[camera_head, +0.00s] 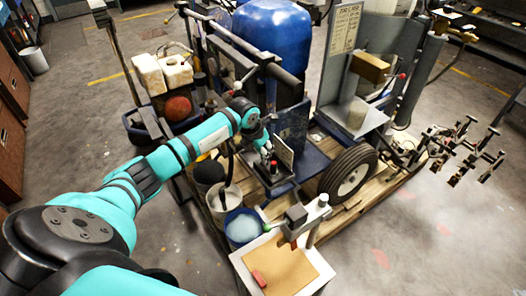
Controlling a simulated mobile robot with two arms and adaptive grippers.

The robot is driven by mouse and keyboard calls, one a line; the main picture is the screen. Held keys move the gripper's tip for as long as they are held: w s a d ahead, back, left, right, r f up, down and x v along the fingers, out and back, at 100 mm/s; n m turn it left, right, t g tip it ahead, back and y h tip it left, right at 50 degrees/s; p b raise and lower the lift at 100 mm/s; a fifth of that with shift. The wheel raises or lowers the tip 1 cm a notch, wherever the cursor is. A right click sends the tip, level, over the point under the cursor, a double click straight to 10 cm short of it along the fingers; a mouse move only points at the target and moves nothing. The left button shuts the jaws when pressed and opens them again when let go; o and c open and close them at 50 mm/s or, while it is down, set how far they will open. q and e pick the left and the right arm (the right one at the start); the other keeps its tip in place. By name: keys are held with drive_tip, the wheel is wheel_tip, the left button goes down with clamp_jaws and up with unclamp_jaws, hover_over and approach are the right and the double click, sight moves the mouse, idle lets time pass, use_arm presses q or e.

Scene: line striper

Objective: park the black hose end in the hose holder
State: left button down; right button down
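My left arm reaches in from the left. Its gripper (269,160) is over the middle of the line striper, close to a small dark box with a red part. The fingers are small and blend into the machine behind, so I cannot tell whether they are open or shut. A black hose (229,167) hangs beside my wrist and runs down toward a white bucket (221,203). I cannot make out its end clearly, nor whether my gripper touches it. I cannot identify the hose holder with certainty. My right gripper is not in view.
A blue tank (272,38) and a black wheel (348,173) belong to the machine on a wooden pallet. A blue bucket (242,228) stands near a white-edged tan tray (281,270) with an upright clamp-like stand. Concrete floor is clear at the lower right.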

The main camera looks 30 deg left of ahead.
use_arm(q)
drive_tip(key=shift+f+b, duration=0.8)
drive_tip(key=shift+f, duration=0.2)
idle(0.4)
drive_tip(key=c, duration=0.8)
unclamp_jaws()
drive_tip(key=shift+o, duration=0.2)
drive_tip(key=shift+r, duration=0.1)
drive_tip(key=p+v, duration=0.6)
drive_tip(key=v, duration=0.1)
idle(0.6)
